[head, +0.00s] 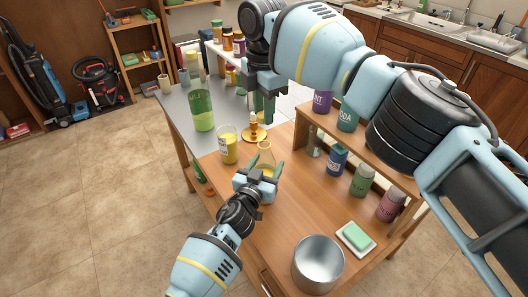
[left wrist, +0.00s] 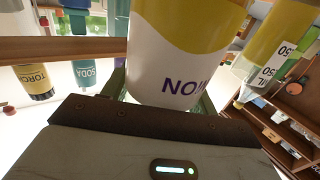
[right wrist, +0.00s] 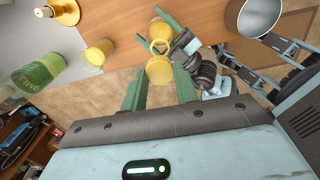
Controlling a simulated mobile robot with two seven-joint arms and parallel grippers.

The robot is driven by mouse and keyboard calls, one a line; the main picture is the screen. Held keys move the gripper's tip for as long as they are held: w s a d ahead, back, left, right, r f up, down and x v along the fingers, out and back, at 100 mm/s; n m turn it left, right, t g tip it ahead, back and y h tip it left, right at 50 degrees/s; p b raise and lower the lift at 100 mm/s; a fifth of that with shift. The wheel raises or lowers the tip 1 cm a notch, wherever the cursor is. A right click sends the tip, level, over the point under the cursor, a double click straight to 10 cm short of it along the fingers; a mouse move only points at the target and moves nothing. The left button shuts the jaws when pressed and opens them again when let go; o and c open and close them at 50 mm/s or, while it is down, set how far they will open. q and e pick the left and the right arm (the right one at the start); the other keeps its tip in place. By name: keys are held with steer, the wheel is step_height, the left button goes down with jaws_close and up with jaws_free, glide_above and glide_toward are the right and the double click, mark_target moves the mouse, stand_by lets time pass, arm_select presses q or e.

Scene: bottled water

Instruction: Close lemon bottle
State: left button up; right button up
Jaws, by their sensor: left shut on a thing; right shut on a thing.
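The lemon bottle (head: 265,153), clear with yellow contents, is between the fingers of my left gripper (head: 264,170) near the table's left side. In the left wrist view the shut fingers grip its white and yellow labelled side (left wrist: 182,52). In the right wrist view its open yellow-rimmed neck (right wrist: 159,32) shows. My right gripper (head: 263,100) is above and beyond the bottle, pointing down. Its fingers are shut on a round yellow cap (right wrist: 160,70), apart from the bottle in the right wrist view. The cap is not clear in the head view.
A yellow jar (head: 229,148), a green bottle (head: 203,112) and a gold stand (head: 254,133) are close by. A wooden shelf (head: 345,135) with several bottles runs along the right. A steel pot (head: 318,265) and a soap dish (head: 356,240) stand nearer. The middle tabletop is clear.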

mark_target(263, 140)
steer(key=shift+f, duration=1.9)
steer(key=shift+f, duration=0.1)
steer(key=shift+f, duration=0.8)
steer(key=shift+f, duration=0.5)
